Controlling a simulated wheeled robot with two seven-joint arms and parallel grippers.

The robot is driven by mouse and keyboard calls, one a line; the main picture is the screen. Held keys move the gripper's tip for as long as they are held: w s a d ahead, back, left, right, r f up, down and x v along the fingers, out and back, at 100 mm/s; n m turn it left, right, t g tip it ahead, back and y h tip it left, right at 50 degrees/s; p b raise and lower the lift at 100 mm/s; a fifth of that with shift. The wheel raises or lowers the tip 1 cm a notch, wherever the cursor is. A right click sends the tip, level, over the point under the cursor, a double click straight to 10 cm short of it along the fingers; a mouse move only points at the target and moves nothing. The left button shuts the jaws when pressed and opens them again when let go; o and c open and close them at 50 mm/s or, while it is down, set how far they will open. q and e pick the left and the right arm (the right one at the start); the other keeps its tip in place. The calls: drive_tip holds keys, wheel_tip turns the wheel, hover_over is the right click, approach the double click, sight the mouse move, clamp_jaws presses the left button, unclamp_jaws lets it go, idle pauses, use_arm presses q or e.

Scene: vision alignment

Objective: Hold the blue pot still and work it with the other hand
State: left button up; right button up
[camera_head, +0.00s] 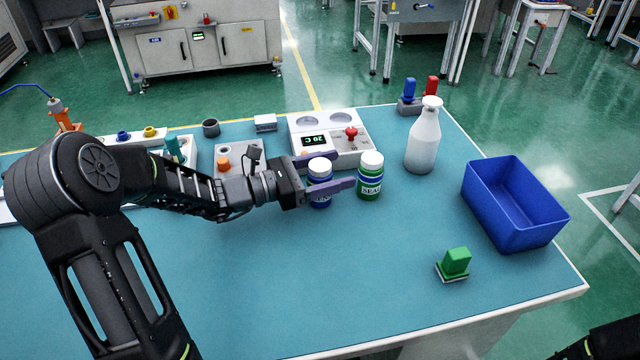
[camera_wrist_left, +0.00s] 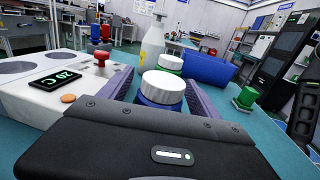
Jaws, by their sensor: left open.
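The blue pot (camera_head: 320,172), with a white lid, stands upright on the table. My left gripper (camera_head: 345,171) is open around it, one finger on each side. In the left wrist view the blue pot (camera_wrist_left: 162,91) sits between the two fingers (camera_wrist_left: 160,92); I cannot tell whether they touch it. A green pot (camera_head: 370,177) with a white lid and a label stands just right of the fingertips. It shows behind the blue pot in the left wrist view (camera_wrist_left: 170,64). My right gripper is not in view; only a dark part shows at the lower right corner.
A white device with a display and red knob (camera_head: 334,140) stands behind the pots. A white bottle (camera_head: 423,142), a blue bin (camera_head: 513,205) and a green block (camera_head: 456,262) are to the right. The table's (camera_head: 290,280) front middle is clear.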

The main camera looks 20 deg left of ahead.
use_arm(q)
drive_tip(key=shift+c, duration=0.2)
clamp_jaws()
idle(0.5)
